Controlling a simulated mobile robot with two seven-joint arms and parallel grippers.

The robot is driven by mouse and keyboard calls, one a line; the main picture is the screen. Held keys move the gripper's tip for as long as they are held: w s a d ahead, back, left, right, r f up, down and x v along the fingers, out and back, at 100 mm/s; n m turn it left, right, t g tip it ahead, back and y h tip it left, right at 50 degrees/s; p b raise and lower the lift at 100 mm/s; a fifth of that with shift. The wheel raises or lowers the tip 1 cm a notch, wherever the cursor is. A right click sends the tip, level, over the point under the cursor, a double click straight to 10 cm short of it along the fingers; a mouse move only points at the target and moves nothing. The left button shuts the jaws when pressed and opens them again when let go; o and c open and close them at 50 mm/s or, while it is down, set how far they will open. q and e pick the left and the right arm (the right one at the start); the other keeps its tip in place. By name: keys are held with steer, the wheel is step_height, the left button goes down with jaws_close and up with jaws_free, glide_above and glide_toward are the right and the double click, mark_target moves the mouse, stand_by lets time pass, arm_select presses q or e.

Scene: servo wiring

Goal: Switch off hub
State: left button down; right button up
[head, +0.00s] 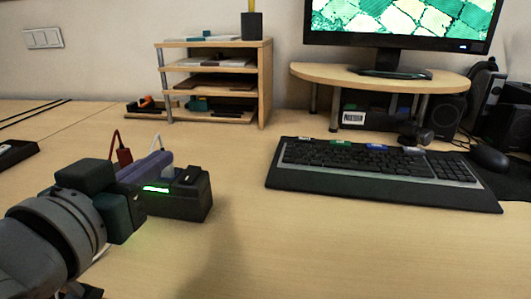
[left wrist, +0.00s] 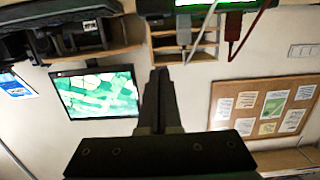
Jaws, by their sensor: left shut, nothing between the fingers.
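The hub (head: 182,201) is a black box on the desk at the left, with a lit green light on its front face. A dark raised part, perhaps its switch, shows on its top near the right end. A red cable and a white cable rise behind it. In the left wrist view the hub (left wrist: 190,6) is cut off by the top edge. My right gripper is not in view.
A black keyboard (head: 370,171) lies right of the hub, with a mouse (head: 490,158) beyond it. A wooden shelf (head: 265,85) stands behind. A monitor (head: 400,20) stands on a wooden riser (head: 385,81). The desk between hub and keyboard is clear.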

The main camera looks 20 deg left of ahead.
arm_select(q)
glide_above(185, 178)
steer(key=s, duration=0.1)
steer(key=shift+d+f+b, duration=0.15)
steer(key=shift+f+b, duration=0.25)
steer(key=shift+b, duration=0.05)
steer(key=shift+w+f+b, duration=0.2)
steer(key=shift+f+b, duration=0.35)
steer(key=shift+f, duration=0.45)
steer(key=shift+w+f+b, duration=0.15)
steer(key=shift+f+b, duration=0.35)
steer(key=shift+f, duration=0.5)
steer(key=g+p, duration=0.1)
steer(key=p, duration=0.1)
steer(key=shift+w+f+p, duration=0.1)
steer(key=shift+f+p, duration=0.05)
steer(key=shift+p, duration=0.25)
steer(key=r+p, duration=0.2)
steer(key=r, duration=0.1)
steer(key=r+p, duration=0.1)
steer(key=p, duration=0.1)
steer(key=shift+w+r, duration=0.15)
steer(key=shift+w, duration=0.1)
steer(key=r+p+v, duration=0.1)
steer(key=p+v, duration=0.1)
steer(key=v, duration=0.7)
steer(key=shift+s+r, duration=0.2)
steer(key=shift+s, duration=0.05)
steer(key=shift+p, duration=0.3)
